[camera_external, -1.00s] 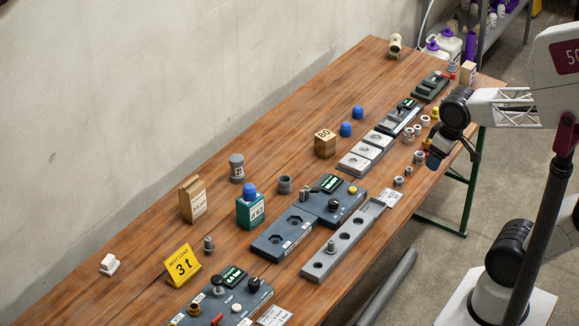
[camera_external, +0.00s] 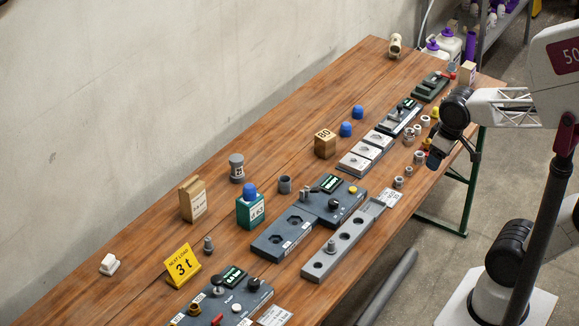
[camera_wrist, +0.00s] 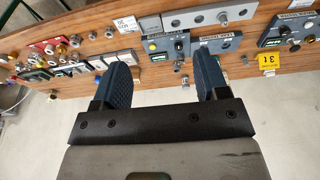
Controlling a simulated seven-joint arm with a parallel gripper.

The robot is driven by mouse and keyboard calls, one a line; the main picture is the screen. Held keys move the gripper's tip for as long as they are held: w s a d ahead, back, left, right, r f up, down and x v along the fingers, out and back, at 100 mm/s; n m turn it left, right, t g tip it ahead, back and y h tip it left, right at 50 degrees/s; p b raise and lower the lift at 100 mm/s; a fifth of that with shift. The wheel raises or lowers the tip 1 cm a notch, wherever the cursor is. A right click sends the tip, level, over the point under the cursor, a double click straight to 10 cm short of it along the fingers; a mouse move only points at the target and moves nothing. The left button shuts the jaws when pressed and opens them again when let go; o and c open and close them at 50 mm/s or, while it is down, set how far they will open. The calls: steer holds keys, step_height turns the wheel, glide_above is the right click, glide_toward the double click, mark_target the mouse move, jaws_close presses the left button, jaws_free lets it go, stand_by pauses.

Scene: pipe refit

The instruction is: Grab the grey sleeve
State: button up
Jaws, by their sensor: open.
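A short hollow grey sleeve (camera_external: 285,184) stands upright on the wooden table, left of the grey-blue panel with a green display. Several smaller grey rings and fittings (camera_external: 399,182) stand near the table's right edge; I cannot tell which grey piece the task names. My gripper (camera_external: 435,158) is by that right edge, near these small pieces and apart from the upright sleeve. In the wrist view my gripper (camera_wrist: 163,65) has its two blue fingers wide apart, with nothing between them.
A grey bar with holes (camera_external: 343,240) lies along the table's front. A wooden block marked 80 (camera_external: 325,145), a teal box with a blue cap (camera_external: 250,210) and a yellow sign (camera_external: 181,265) stand on the table. The table's back left is mostly bare.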

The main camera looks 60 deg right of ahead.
steer(key=shift+o, duration=0.6)
steer(key=shift+w, duration=0.1)
steer(key=w+a+f+m+g+y, duration=0.1)
steer(key=w+a+f+m+y, duration=0.15)
steer(key=w, duration=0.45)
steer(key=w+a+f+m+g+y, duration=0.1)
steer(key=w+f+m+y, duration=0.2)
steer(key=w, duration=0.5)
steer(key=m+t+y, duration=0.3)
steer(key=m+y, duration=0.3)
steer(key=m, duration=0.6)
glide_toward(284, 180)
steer(key=s+a+r, duration=1)
steer(key=s, duration=0.1)
steer(key=w+d+f+m+t, duration=0.1)
steer(key=w+d+f+m, duration=0.1)
steer(key=w+f, duration=0.1)
steer(key=w+d+f+m+t, duration=0.1)
steer(key=w+d+f+m, duration=0.1)
steer(key=w+f, duration=0.1)
steer(key=w+d+f+m+t, duration=0.1)
steer(key=w+f+m, duration=0.2)
steer(key=f, duration=0.2)
steer(key=shift+d+f+t, duration=0.1)
steer(key=shift+d+t, duration=0.3)
steer(key=shift+a, duration=0.1)
steer(key=shift+x, duration=1.2)
